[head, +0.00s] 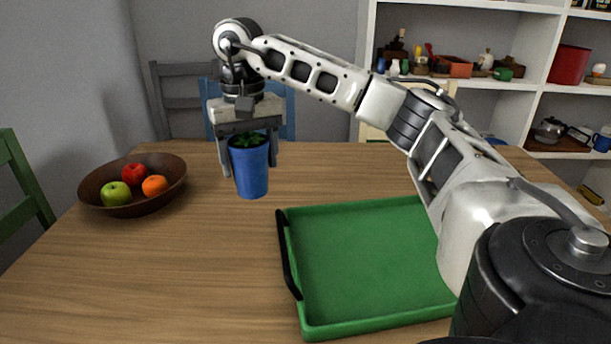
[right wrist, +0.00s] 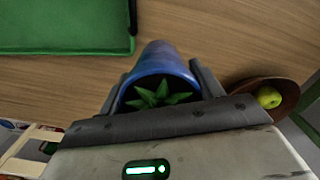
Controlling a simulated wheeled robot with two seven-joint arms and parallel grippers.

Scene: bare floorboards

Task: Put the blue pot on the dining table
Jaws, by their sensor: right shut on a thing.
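The blue pot (head: 251,172) holds a small green plant and is upright in the head view, between the fruit bowl and the green tray. My right gripper (head: 250,150) is shut on the pot, with a finger on each side of its upper part. The right wrist view also shows the pot (right wrist: 160,62) between the fingers, with the plant's leaves inside its rim. The wooden dining table (head: 150,270) lies below it. I cannot tell whether the pot's base touches the tabletop. My left gripper is not in view.
A brown bowl (head: 90,189) with apples and an orange stands left of the pot. A green tray (head: 370,260) with a black handle lies to the right. The table's front left is clear. Chairs stand around the table, and a white shelf (head: 460,90) is behind.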

